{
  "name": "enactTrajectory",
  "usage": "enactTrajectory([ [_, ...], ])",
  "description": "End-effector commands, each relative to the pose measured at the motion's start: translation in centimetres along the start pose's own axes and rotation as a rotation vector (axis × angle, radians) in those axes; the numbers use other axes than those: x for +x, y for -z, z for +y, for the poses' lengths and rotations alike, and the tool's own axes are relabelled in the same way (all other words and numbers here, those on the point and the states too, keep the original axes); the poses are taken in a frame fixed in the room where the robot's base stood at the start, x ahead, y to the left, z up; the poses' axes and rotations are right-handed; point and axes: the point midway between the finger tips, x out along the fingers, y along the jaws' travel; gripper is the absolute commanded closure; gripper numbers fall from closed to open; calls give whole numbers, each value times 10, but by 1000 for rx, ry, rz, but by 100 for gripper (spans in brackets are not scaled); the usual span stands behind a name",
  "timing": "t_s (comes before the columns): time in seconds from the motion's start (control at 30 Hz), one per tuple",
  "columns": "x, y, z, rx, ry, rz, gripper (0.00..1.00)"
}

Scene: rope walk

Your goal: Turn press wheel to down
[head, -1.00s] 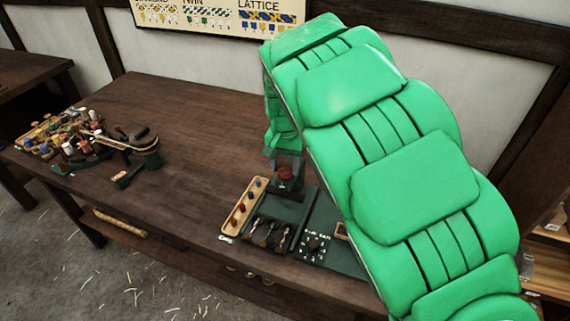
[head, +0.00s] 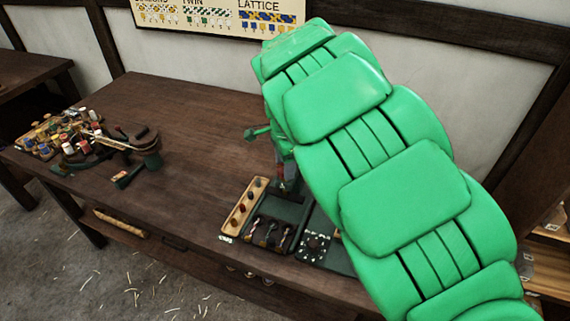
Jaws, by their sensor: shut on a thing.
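My green padded arm reaches across the bench and covers much of the press. A dark green press (head: 290,205) stands near the bench's front edge, right of the middle. A dark green bar with a knobbed end, seemingly part of the press wheel (head: 257,132), sticks out to the left from behind my arm. The rest of the wheel is hidden. My gripper (head: 284,162) shows only as a small grey part below the arm's far end, above the press. It is shut at the wheel, but its fingertips are mostly hidden.
A wooden tray (head: 233,228) with several coloured pegs lies left of the press. Dark trays with small parts (head: 268,233) lie in front. Thread spools (head: 68,148) and a dark green clamp-like tool (head: 150,150) stand at the left. The middle of the bench is clear.

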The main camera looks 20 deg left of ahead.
Motion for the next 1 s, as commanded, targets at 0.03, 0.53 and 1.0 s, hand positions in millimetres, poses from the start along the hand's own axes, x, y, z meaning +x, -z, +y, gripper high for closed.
enactTrajectory([
  [0.03,-2,1,-1,44,5,2,78],
  [0.53,-2,1,-1,518,5,0,78],
  [1.0,-1,1,-1,873,4,0,78],
])
